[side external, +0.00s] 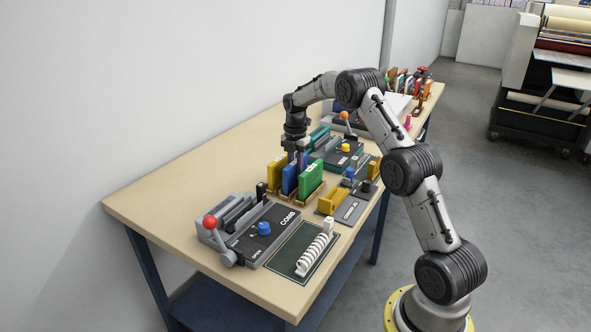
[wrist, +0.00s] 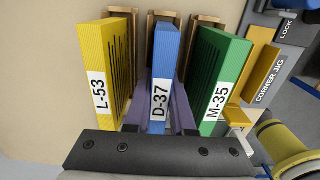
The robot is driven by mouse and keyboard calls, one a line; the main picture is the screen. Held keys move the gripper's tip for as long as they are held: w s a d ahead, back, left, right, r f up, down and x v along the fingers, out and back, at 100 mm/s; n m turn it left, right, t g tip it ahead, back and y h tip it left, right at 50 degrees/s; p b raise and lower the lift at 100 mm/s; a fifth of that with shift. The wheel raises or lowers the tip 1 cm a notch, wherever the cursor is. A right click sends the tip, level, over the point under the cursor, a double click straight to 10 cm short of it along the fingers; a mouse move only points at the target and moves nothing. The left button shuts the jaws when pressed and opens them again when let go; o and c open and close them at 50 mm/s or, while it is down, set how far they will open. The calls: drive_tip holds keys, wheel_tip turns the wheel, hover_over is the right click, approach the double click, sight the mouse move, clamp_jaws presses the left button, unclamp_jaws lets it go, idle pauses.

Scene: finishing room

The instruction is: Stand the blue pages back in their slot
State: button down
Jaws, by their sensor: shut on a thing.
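The blue pages (side external: 289,179) stand upright between the yellow pages (side external: 274,173) and the green pages (side external: 311,180) at a wooden rack (side external: 300,203). In the wrist view the blue block (wrist: 167,50) carries the label D-37. It lines up with the middle wooden slot (wrist: 151,45). My gripper (side external: 296,158) comes from above and is shut on the blue pages, with one purple finger on each side in the wrist view (wrist: 161,108). The lower edge of the blue pages is hidden, so I cannot tell how deep they sit.
The yellow block (wrist: 95,50) and green block (wrist: 222,60) stand close beside my fingers. A comb machine (side external: 262,235) with a red knob and a dark mat (side external: 285,262) with a white coil lie in front. A yellow corner jig (side external: 334,201) is at right. Bare table (side external: 170,195) lies left.

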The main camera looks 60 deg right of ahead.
drive_tip(key=shift+f, duration=0.15)
drive_tip(key=c, duration=1)
unclamp_jaws()
drive_tip(key=shift+c, duration=0.2)
drive_tip(key=shift+r, duration=5.45)
